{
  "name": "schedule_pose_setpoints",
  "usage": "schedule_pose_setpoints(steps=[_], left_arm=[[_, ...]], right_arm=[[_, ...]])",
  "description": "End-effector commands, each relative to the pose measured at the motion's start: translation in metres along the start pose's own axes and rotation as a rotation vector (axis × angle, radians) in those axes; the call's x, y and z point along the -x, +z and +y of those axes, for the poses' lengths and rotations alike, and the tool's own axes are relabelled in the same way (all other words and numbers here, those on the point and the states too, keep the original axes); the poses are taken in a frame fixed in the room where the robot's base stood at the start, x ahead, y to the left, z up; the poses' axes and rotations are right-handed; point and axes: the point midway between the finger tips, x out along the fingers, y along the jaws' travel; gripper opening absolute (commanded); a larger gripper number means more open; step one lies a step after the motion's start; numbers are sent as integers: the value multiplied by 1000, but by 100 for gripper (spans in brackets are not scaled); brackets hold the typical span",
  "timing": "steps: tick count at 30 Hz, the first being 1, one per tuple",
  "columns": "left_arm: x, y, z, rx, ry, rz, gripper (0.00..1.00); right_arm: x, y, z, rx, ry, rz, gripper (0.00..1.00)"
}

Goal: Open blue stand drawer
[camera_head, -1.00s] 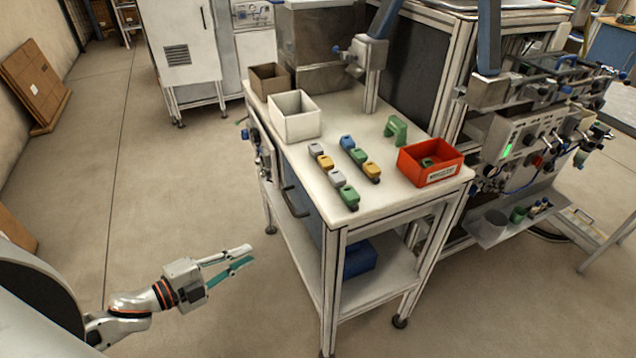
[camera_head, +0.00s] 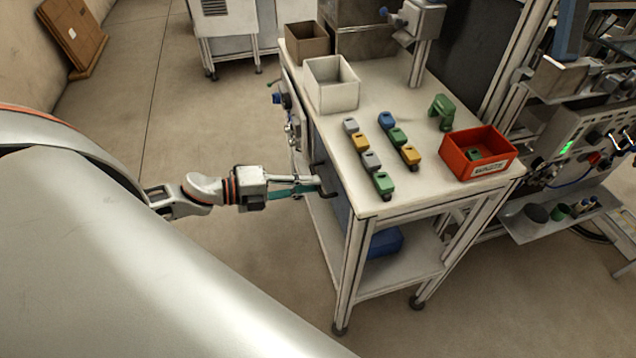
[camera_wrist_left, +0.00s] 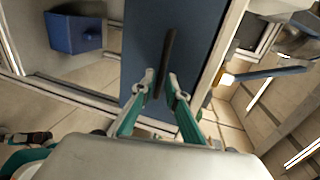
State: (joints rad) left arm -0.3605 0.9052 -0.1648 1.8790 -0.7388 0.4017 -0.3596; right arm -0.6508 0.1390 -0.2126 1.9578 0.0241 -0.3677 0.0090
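The blue drawer (camera_wrist_left: 200,30) fills the upper middle of the left wrist view. Its dark bar handle (camera_wrist_left: 166,60) runs along the front. In the head view the handle (camera_head: 325,178) shows at the left side of the stand, and the drawer front is seen at a steep angle. My left gripper (camera_head: 314,186) reaches the handle from the left. In the left wrist view its two teal fingers (camera_wrist_left: 161,80) are apart, one on each side of the handle. Contact cannot be told. My right gripper is not in view.
The white-topped stand (camera_head: 410,205) carries a white bin (camera_head: 332,85), a brown bin (camera_head: 306,40), a red bin (camera_head: 478,153), a green part (camera_head: 441,112) and two rows of small coloured blocks. A blue bin (camera_head: 385,243) is on its lower shelf. Floor is clear left of the stand.

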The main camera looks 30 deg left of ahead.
Motion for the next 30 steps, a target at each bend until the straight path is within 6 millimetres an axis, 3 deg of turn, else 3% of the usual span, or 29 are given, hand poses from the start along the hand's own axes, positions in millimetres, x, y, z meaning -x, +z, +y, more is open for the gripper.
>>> schedule_pose_setpoints(steps=[7, 19, 21, 30], left_arm=[[-21, 0, 0, 0, -1, 0, 14], [-25, 0, 0, 1, 1, 0, 14], [-25, 0, 0, 1, 1, 0, 0], [-25, 1, 1, 1, 1, -1, 0]], right_arm=[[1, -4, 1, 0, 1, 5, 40], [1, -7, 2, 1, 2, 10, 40], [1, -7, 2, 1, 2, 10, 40], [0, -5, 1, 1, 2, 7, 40]])
